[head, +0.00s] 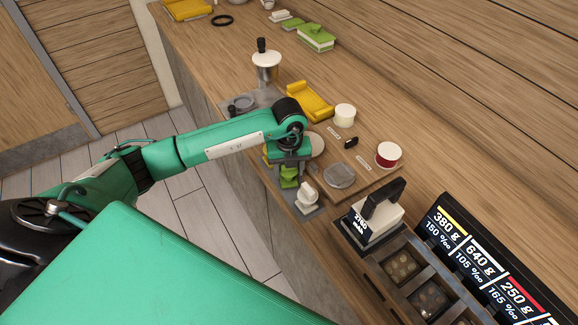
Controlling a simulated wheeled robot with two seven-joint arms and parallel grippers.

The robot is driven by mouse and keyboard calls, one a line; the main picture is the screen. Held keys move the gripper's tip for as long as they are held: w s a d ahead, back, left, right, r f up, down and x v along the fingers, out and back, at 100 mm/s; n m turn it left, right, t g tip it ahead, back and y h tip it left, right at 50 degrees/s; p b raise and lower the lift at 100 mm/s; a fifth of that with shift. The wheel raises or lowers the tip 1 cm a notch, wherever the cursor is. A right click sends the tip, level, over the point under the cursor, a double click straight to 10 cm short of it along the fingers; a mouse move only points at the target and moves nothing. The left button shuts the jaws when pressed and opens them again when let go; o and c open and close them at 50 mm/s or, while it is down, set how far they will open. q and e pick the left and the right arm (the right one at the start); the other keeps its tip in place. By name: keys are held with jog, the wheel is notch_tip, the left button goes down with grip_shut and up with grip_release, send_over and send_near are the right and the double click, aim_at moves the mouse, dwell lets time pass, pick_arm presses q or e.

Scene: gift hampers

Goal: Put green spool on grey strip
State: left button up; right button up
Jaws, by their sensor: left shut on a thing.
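My left gripper (289,165) is low over the front edge of the counter, beside the wooden board. It is shut on a small green thing (289,179), which seems to be the green spool; the gripper partly covers it, and whether it touches the counter is unclear. A flat grey area (262,97) by the counter's front edge, left of the gripper, may be the grey strip; my arm hides part of it. My right gripper is not in view.
A white spool (344,114) and a red spool (388,154) stand by the board. A white block (307,195) is close right of the gripper. A yellow tray (309,101) lies behind my arm, a white-topped canister (266,62) farther left. A black-handled box (375,218) stands right.

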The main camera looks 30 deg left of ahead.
pick_arm(q)
jog(key=shift+f, duration=0.25)
jog(key=o, duration=1)
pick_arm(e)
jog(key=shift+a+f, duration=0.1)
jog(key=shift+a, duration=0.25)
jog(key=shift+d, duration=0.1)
pick_arm(q)
jog(key=shift+r, duration=0.25)
jog(key=shift+r+b, duration=0.25)
jog(key=shift+b, duration=0.05)
notch_tip(320, 180, up, 11)
jog(key=b, duration=0.3)
jog(key=shift+f, duration=0.15)
jog(key=shift+r+b, duration=0.3)
jog(key=shift+r, duration=0.05)
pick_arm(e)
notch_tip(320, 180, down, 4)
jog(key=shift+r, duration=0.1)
